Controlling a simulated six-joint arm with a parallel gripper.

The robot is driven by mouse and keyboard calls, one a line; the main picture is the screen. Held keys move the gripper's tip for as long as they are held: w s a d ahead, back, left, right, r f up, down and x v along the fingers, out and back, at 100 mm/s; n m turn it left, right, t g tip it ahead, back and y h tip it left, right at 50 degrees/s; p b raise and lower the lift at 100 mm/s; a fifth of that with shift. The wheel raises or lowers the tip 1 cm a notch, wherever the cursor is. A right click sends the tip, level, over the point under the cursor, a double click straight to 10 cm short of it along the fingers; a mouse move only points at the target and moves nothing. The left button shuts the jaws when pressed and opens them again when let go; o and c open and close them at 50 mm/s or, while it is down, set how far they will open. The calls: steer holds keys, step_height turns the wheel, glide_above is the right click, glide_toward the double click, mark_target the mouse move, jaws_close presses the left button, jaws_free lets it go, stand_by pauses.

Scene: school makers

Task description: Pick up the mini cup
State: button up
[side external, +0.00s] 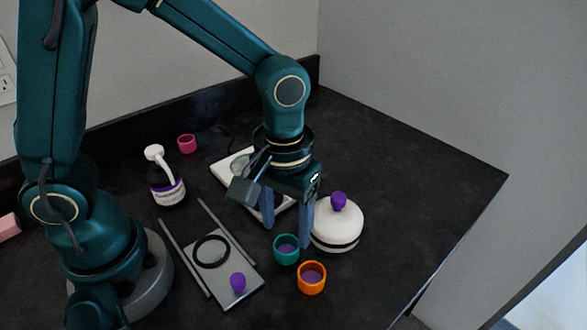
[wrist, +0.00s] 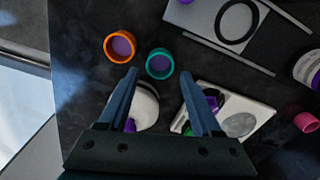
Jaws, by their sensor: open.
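Three small cups stand upright and apart on the dark counter: a teal one (side external: 286,249), an orange one (side external: 312,277) and a pink one (side external: 187,144). The teal and orange cups show purple inside. My gripper (side external: 287,235) points down, open and empty, with its fingertips just behind the teal cup in the side view. In the wrist view the teal cup (wrist: 159,63) lies just beyond the gap between my fingertips (wrist: 159,74). The orange cup (wrist: 122,46) is left of it and the pink cup (wrist: 305,122) is far right. No cup is held.
A white round container (side external: 338,228) with a purple knob stands close beside my fingers. A white plate (side external: 230,166) is partly hidden behind my gripper. A grey plate (side external: 244,262) with a black ring, two rails and a pump bottle (side external: 166,190) are left. The right counter is clear.

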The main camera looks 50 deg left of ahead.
mark_target(286, 241)
steer(key=shift+f, duration=2.3)
jaws_close()
